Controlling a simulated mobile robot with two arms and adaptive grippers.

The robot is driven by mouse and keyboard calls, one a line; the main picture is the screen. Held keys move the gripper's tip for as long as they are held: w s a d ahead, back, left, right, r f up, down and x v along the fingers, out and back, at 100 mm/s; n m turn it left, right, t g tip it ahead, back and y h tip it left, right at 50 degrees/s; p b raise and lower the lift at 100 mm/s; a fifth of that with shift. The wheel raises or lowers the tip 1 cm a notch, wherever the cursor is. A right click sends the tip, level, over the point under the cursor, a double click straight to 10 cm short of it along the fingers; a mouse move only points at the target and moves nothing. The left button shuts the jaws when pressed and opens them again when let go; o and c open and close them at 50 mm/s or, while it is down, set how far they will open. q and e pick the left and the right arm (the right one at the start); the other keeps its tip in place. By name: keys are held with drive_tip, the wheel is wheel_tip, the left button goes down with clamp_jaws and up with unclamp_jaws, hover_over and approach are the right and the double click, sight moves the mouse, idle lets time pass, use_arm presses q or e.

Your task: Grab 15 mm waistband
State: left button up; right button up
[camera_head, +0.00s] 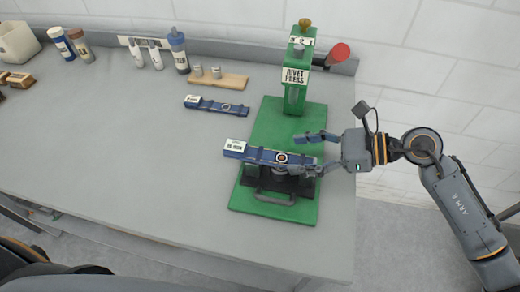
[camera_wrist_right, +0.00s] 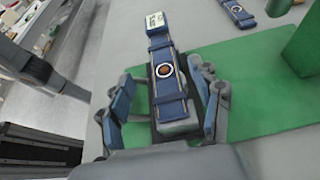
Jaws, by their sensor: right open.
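A blue waistband (camera_head: 262,155) with a white label at its left end and a dark round eyelet ringed in light colour lies across the black fixture of the green rivet press. The label print is too small to read surely. My right gripper (camera_head: 307,154) is open at the right end of this band, one finger on the far side and one on the near side. In the right wrist view the band (camera_wrist_right: 168,85) runs between the two spread fingers (camera_wrist_right: 165,92), with clear gaps on both sides. My left gripper is not in view.
The rivet press (camera_head: 296,85) stands on a green base plate (camera_head: 275,208) at the table's right end. A second blue labelled band (camera_head: 217,106) lies behind on the grey table (camera_head: 110,140). A wooden block (camera_head: 218,80) and bottles (camera_head: 178,50) stand along the back. The table's left-middle is clear.

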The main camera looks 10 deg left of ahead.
sight(269, 156)
drive_tip(key=shift+a+p, duration=0.3)
drive_tip(key=shift+a, duration=0.05)
drive_tip(key=p+x, duration=0.2)
drive_tip(key=x, duration=0.1)
drive_tip(key=shift+w+a+f, duration=0.1)
drive_tip(key=shift+a+f, duration=0.45)
drive_tip(key=shift+a, duration=0.15)
drive_tip(key=shift+d, duration=0.1)
drive_tip(key=c, duration=1.3)
drive_tip(key=shift+r, duration=0.1)
